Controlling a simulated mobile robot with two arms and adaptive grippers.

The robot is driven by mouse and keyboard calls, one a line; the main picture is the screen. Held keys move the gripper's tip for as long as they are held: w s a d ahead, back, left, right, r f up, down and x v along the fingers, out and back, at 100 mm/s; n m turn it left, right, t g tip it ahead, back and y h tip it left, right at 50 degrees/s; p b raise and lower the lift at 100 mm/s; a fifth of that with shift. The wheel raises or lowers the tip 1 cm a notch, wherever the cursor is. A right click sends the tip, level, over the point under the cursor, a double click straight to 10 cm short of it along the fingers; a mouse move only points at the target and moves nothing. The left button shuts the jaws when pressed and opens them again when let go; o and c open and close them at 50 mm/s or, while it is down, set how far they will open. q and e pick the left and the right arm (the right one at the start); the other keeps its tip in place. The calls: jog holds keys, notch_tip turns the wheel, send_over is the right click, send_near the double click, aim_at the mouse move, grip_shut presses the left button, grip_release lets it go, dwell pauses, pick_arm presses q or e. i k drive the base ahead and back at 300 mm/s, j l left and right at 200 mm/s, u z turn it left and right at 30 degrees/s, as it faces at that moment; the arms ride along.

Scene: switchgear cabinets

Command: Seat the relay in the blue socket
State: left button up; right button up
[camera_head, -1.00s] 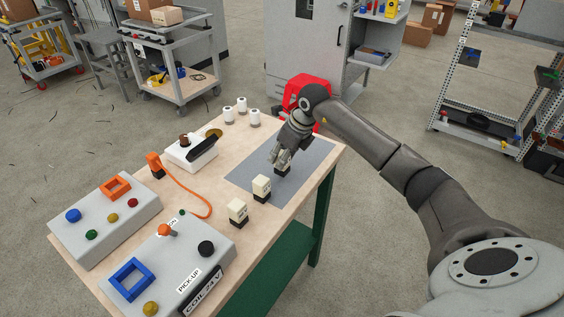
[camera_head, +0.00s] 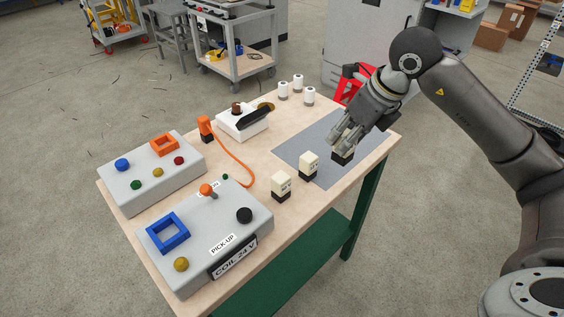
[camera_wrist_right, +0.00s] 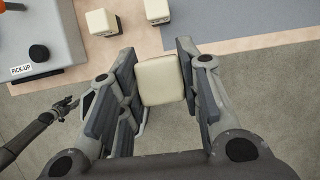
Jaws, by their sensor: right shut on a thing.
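My right gripper (camera_head: 343,142) is shut on a relay (camera_head: 344,156) with a cream top and black base. It holds the relay upright over the grey mat's near right side, apparently raised. The right wrist view shows the relay's cream top (camera_wrist_right: 160,80) between the fingers, with floor behind it. The blue socket (camera_head: 177,241), a square frame, is on the front grey box labelled "COIL 24 V", far to the left of the gripper. It looks empty. A dark arm with a small gripper (camera_wrist_right: 68,104), probably my left, shows in the wrist view; its fingers are too small to judge.
Two similar relays (camera_head: 308,165) (camera_head: 281,186) stand between the held relay and the box. The box has an orange-tipped lever (camera_head: 206,189) and a black knob (camera_head: 244,215). An orange socket (camera_head: 165,145) is on the rear box. An orange cord (camera_head: 248,175) lies on the table.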

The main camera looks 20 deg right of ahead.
aim_at(169, 235)
jog(key=k+j+u, duration=0.15)
jog(key=j, duration=0.15)
jog(key=k+j+u, duration=0.15)
jog(key=j, duration=0.2)
jog(key=k+j+u, duration=0.15)
jog(key=j, duration=0.2)
jog(key=k+j+u, duration=0.15)
jog(key=j, duration=0.25)
